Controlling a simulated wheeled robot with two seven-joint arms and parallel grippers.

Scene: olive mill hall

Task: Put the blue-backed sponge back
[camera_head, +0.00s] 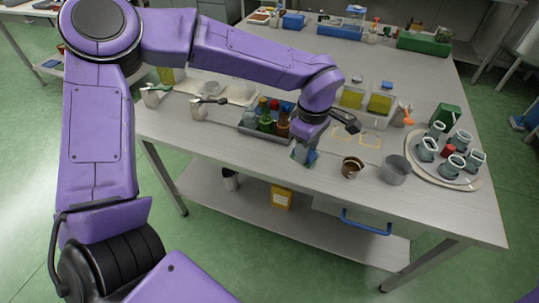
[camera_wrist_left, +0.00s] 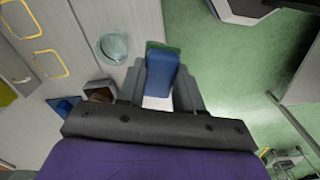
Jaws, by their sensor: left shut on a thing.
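The blue-backed sponge (camera_wrist_left: 160,75) is between the two grey fingers of my left gripper (camera_wrist_left: 158,98), with a green strip along its far edge. In the head view my left gripper (camera_head: 305,153) is low near the table's front edge, and only a little of the sponge (camera_head: 312,157) shows under it. Yellow outlines (camera_head: 370,140) are marked on the tabletop to the right of the gripper; they also show at the upper left of the wrist view (camera_wrist_left: 50,63). My right gripper is not in view.
A grey tray with bottles (camera_head: 253,132) stands left of the gripper. A round tray with several mugs (camera_head: 425,176) is at far right. Containers of yellow liquid (camera_head: 380,103) stand behind.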

